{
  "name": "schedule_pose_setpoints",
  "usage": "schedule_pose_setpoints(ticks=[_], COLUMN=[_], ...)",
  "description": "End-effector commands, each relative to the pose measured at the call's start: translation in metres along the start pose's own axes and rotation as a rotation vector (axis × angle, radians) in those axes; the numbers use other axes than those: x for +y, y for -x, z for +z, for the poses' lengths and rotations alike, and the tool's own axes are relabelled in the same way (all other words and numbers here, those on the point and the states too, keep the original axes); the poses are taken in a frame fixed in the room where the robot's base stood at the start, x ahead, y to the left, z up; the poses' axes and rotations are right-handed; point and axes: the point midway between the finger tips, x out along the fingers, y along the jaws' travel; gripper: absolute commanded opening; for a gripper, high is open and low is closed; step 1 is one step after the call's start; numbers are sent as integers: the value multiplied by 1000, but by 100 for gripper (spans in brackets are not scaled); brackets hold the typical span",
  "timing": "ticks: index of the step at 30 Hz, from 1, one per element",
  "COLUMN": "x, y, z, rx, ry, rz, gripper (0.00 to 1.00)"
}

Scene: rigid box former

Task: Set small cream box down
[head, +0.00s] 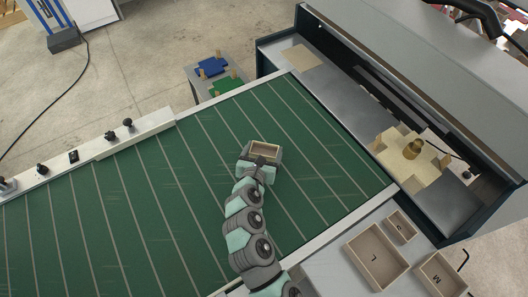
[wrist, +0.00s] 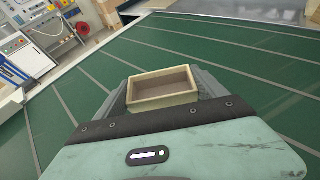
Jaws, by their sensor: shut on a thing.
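The small cream box (head: 265,149) is an open-topped box with a brownish inside. It also shows in the wrist view (wrist: 162,99), upright between the two fingers. My gripper (head: 262,160) is shut on the box, over the green striped conveyor bed (head: 180,190). The gripper hides the near lower part of the box. I cannot tell whether the box touches the bed or is held just above it.
Grey-cream boxes (head: 377,256) marked with letters stand on a side table at the lower right. The machine (head: 400,90) rises along the right, with a cream blank and a brass part inside. Black knobs (head: 110,136) line the left rail. The bed around the box is clear.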

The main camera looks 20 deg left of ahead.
Motion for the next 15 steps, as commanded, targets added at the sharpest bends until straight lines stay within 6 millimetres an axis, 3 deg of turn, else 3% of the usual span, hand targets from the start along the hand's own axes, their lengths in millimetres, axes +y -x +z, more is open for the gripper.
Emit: schedule_pose_setpoints(ticks=[3,14,15], x=[0,0,0], y=[-4,-5,-5], z=[-9,-12,-12], rx=[1,0,0], ry=[2,4,3], rz=[0,0,-1], gripper=[36,36,83])
